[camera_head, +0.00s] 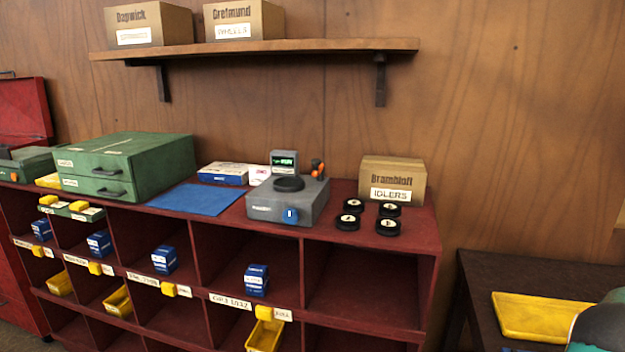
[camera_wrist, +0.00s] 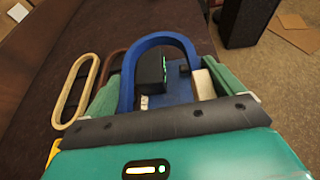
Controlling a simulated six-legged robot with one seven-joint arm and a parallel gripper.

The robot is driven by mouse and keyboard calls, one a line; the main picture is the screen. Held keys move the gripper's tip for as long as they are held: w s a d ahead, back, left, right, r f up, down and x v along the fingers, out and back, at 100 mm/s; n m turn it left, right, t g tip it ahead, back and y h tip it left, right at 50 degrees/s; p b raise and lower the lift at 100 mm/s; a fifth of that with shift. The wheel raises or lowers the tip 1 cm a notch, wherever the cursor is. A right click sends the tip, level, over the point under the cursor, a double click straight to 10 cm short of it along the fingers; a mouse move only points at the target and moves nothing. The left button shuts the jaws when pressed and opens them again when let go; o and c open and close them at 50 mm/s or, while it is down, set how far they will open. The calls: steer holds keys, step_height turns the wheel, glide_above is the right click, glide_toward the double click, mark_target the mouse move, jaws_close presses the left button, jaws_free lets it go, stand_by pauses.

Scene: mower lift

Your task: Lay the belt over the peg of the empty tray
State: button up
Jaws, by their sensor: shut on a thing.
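In the wrist view my teal gripper (camera_wrist: 175,95) is shut on a blue belt (camera_wrist: 160,42), which arches out as a loop beyond the jaws. The jaw tips and exact hold are partly hidden. A cream belt (camera_wrist: 73,90) and a brownish-red belt (camera_wrist: 108,62) lie on the dark table to the left, apart from each other. In the head view only a dark and teal part of my arm shows at the lower right corner. A yellow tray (camera_head: 540,316) is on the dark table beside it. I cannot make out a peg or which tray is empty.
The red shelf unit (camera_head: 415,240) holds yellow bins (camera_head: 265,335) and small blue boxes (camera_head: 256,280). On its top stand a green drawer case (camera_head: 125,165), a grey device (camera_head: 285,200), black rollers (camera_head: 388,226) and an IDLERS box (camera_head: 393,180). The dark table (camera_head: 475,280) is at the right.

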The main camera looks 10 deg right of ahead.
steer(key=w+a+f+n+t+y, duration=0.1)
steer(key=w+a+n+t+y, duration=0.2)
steer(key=a, duration=2.3)
steer(key=w+a+f+n+t+y, duration=0.1)
steer(key=w+a+n+t, duration=0.8)
steer(key=w+a, duration=1)
steer(key=w+a+f+n+t+y, duration=0.1)
steer(key=w+a+n+t+y, duration=0.3)
steer(key=a, duration=2.9)
steer(key=w+n+t, duration=0.1)
steer(key=w+n, duration=0.2)
steer(key=w, duration=0.4)
steer(key=shift+w+a+f+t+y, duration=0.2)
steer(key=shift+w+t+y, duration=0.1)
steer(key=shift+w+t, duration=0.1)
steer(key=shift+f, duration=0.2)
steer(key=shift+r, duration=0.3)
